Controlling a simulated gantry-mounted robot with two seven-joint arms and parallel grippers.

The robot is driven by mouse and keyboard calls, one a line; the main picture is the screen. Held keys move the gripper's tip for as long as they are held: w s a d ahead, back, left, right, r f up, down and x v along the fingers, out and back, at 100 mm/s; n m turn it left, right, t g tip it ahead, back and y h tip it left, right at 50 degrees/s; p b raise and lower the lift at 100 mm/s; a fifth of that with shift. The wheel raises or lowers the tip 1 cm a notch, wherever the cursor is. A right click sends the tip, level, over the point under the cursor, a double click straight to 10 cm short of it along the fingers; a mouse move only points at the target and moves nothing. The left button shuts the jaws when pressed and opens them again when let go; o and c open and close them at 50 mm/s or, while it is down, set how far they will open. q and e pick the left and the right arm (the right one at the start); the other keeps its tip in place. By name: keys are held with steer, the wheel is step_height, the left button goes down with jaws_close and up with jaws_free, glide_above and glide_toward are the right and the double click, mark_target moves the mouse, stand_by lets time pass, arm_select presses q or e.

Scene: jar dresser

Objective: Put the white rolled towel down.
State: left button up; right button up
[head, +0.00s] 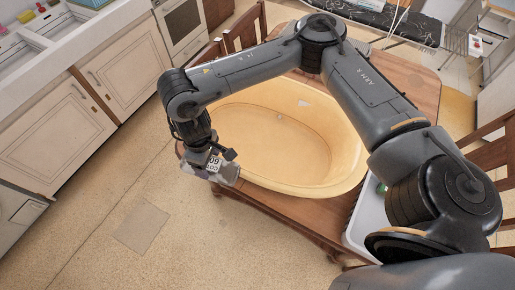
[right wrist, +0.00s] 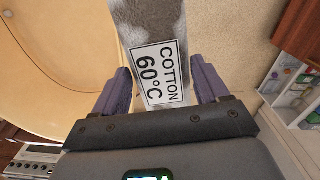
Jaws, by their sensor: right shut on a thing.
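The white rolled towel (head: 226,175) looks grey-white and carries a white label reading "COTTON 60°C". In the right wrist view the towel (right wrist: 158,72) lies between the two fingers, label facing the camera, running up out of the frame. My right gripper (head: 211,164) is shut on it; the gripper also shows in the right wrist view (right wrist: 160,88). In the head view the towel is held at the near left rim of the yellow tub (head: 320,165), with bare floor showing below and left of it. My left gripper is not in view.
The tub sits on a wooden table (head: 292,222). A white tray (head: 360,228) lies at the table's right, partly behind my arm. Wooden chairs (head: 247,27) stand around it. White cabinets (head: 55,120) line the left. The floor (head: 130,180) between is open.

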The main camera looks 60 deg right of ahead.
steer(key=s+d+n+p, duration=0.2)
steer(key=s+d+n, duration=0.25)
steer(key=d, duration=0.45)
steer(key=s+d+n+p, duration=0.1)
steer(key=s+d+n, duration=0.35)
steer(key=d, duration=0.35)
steer(key=s+d+n+p, duration=0.25)
steer(key=d+n, duration=0.25)
steer(key=d, duration=0.4)
step_height(320, 180, down, 12)
steer(key=d+n+b, duration=0.2)
steer(key=b, duration=0.7)
steer(key=w+d+f+b, duration=0.1)
steer(key=w+f+b, duration=0.1)
steer(key=w+f, duration=0.8)
steer(key=shift+w+d+f, duration=0.15)
steer(key=shift+d+f, duration=0.1)
steer(key=shift+f, duration=0.05)
steer(key=shift+f, duration=0.1)
steer(key=shift+f+b, duration=0.4)
steer(key=shift+f, duration=0.1)
